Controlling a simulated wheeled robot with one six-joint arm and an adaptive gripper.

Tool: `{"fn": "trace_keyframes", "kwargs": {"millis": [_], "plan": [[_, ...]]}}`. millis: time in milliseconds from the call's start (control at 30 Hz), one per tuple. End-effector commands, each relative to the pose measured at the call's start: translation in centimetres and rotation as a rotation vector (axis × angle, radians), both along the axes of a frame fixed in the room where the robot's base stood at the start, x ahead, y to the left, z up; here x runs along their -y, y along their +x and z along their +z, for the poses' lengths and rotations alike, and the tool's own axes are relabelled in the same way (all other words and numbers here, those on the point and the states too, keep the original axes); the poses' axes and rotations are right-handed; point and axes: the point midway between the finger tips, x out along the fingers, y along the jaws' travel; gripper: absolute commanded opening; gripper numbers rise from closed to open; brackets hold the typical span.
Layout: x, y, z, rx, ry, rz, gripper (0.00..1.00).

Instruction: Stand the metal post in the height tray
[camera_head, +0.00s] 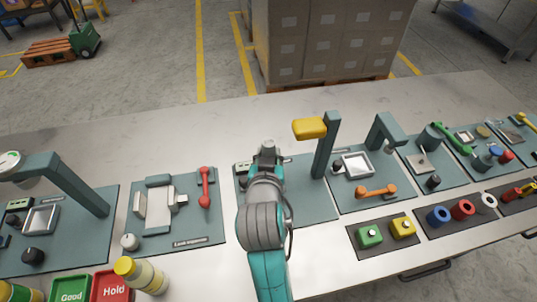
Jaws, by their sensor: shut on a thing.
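My arm reaches up the middle of the picture, and my gripper (267,150) is at its far end, over the teal station plate (312,205) with the yellow-headed stand. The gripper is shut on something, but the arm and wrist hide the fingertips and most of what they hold. I cannot make out the metal post clearly. I cannot single out the height tray; a shallow pale-rimmed square tray (358,165) sits on the station to the right, and a similar one (40,219) sits at the far left.
A teal upright (325,146) with a yellow head (310,128) stands close right of the gripper. The leak-response station (178,225) with a red handle (205,188) is to the left. Yellow-capped bottles (141,275) and Good and Hold bins stand front left. The table behind is clear.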

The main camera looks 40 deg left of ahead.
Motion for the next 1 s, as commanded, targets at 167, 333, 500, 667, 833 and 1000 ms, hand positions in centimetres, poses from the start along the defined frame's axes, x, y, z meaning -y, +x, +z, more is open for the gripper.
{"fn": "trace_keyframes", "kwargs": {"millis": [167,333,500,667,833,1000], "plan": [[0.0,0.0,0.2,0.002,0.002,0.0,0.0],[0.0,0.0,-0.2,0.0,0.0,0.0,0.37],[0.0,0.0,-0.2,0.001,0.001,0.0,0.57],[0.0,0.0,-0.2,0.001,0.001,0.0,0.57],[0.2,-0.3,0.3,0.001,0.001,0.0,0.57],[1.5,-2.2,1.2,0.001,0.001,0.001,0.57]]}}
